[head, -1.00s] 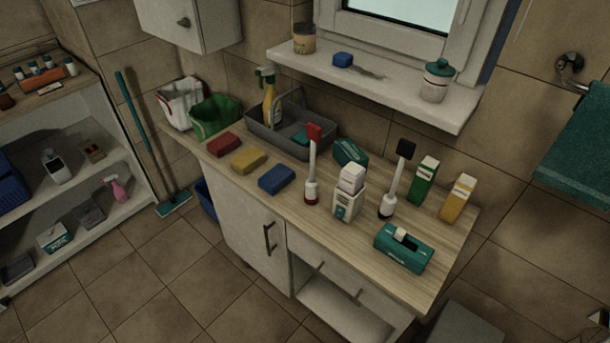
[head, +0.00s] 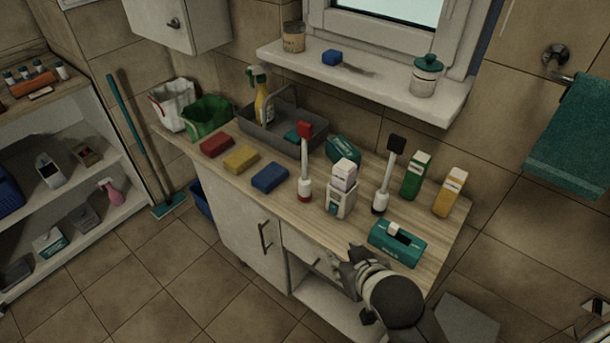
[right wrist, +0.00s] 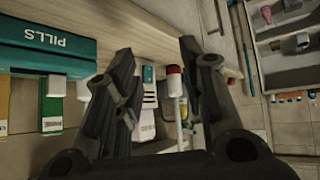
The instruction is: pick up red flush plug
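The red flush plug (head: 304,165) stands upright on the wooden counter, with a red head on top, a white handle and a white base with a red ring. My right gripper (head: 353,254) is at the counter's front edge, below and to the right of the plug and apart from it. In the right wrist view its two fingers are spread and empty. There the plug (right wrist: 174,83) appears upside down beyond the gap between the fingers. My left gripper is not in view.
A white dispenser (head: 341,200) stands just right of the plug, and a black-headed brush (head: 384,180) beyond it. A teal box (head: 397,243) lies near my right gripper. A blue sponge (head: 269,177) lies left of the plug. A grey caddy (head: 290,132) stands behind.

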